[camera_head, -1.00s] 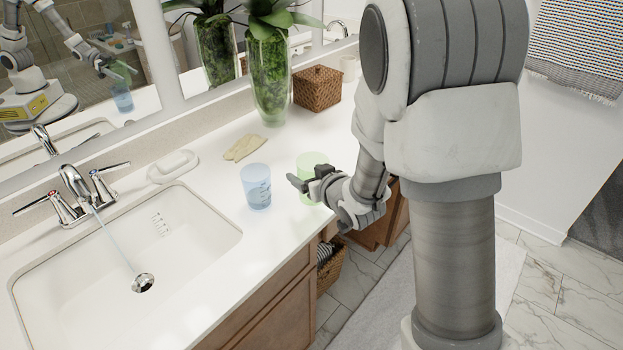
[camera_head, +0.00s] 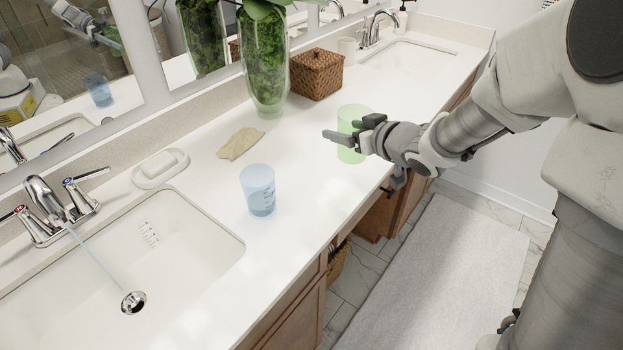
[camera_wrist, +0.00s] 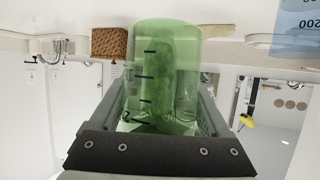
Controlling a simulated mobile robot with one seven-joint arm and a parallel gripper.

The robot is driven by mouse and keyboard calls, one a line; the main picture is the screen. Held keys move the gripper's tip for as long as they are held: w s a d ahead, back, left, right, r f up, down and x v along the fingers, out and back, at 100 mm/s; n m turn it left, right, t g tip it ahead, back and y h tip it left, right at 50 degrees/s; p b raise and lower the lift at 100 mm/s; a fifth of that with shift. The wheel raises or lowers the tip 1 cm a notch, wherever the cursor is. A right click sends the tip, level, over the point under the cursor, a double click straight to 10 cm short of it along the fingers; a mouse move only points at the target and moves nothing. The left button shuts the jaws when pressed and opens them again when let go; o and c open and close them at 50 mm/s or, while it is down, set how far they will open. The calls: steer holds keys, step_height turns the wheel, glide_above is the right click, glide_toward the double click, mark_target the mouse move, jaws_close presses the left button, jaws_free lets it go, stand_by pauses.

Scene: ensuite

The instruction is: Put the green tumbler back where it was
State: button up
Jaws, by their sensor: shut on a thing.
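The green tumbler (camera_head: 352,113) is a clear green cup. My gripper (camera_head: 355,132) is shut on it, with its fingers around the tumbler's sides. The tumbler is over the counter, right of the blue tumbler and in front of the wicker box. I cannot tell whether its base touches the counter. In the wrist view the green tumbler (camera_wrist: 160,75) fills the middle between the fingers, with dark measuring marks on its side.
A blue tumbler (camera_head: 258,188) stands on the white counter (camera_head: 310,215). A tan cloth (camera_head: 240,143), a soap dish (camera_head: 160,167), a glass vase (camera_head: 265,70) and a wicker box (camera_head: 316,73) are also there. Water runs into the near sink (camera_head: 110,265). Clear counter lies around the tumbler.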

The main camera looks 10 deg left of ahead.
steer(key=shift+w+d+r, duration=0.1)
steer(key=shift+w+d, duration=0.05)
steer(key=a+f+b, duration=0.1)
steer(key=a+f, duration=0.1)
steer(key=a, duration=0.1)
steer(key=a+f+b, duration=0.2)
steer(key=a, duration=0.2)
steer(key=w+a+f+b, duration=0.1)
steer(key=a+f+b, duration=0.1)
steer(key=a+f, duration=0.1)
steer(key=shift+a, duration=0.75)
steer(key=shift+f+b, duration=0.6)
steer(key=shift+f, duration=1.35)
steer(key=shift+f, duration=0.15)
steer(key=o, duration=1.3)
